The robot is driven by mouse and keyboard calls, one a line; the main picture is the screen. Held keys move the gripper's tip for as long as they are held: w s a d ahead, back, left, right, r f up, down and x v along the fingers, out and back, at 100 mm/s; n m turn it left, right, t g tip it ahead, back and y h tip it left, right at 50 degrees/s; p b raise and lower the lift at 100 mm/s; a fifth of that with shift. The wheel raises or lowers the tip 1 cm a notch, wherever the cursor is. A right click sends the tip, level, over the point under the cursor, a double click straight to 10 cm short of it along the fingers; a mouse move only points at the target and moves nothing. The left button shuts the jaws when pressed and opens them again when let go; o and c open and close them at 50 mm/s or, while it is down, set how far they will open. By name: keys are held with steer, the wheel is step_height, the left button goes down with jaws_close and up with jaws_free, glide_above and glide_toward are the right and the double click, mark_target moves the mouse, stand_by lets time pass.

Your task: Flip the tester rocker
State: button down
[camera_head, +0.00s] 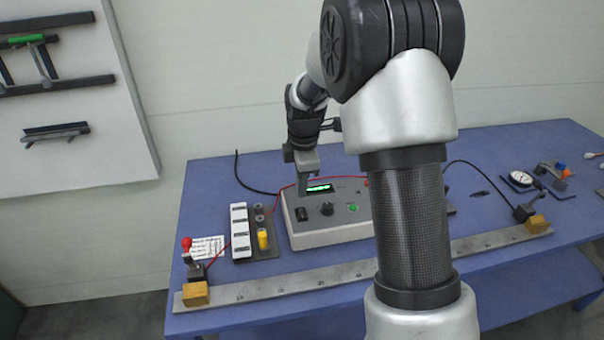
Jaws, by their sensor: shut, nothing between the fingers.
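The tester (330,235) is a grey box on the blue table, with a lit green display (319,188) on its top panel. A black rocker (302,214) sits at the panel's left front; which way it is tipped is too small to tell. A black knob (327,209) and a green button (352,208) are to its right. My gripper (302,192) is shut and empty, pointing down at the tester's left rear, just behind the rocker in the picture. I cannot tell whether its tips touch the panel. My arm hides the tester's right end.
A long metal bar (330,279) with wooden blocks (196,294) at its ends lies along the table's front. A white-block strip (239,232) and a yellow part (263,239) stand left of the tester. A dial gauge (521,179) is at right.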

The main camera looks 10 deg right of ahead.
mark_target(300, 210)
steer(key=f, duration=0.4)
steer(key=w+f, duration=0.1)
steer(key=f, duration=0.1)
steer(key=shift+f, duration=0.2)
steer(key=shift+p, duration=0.4)
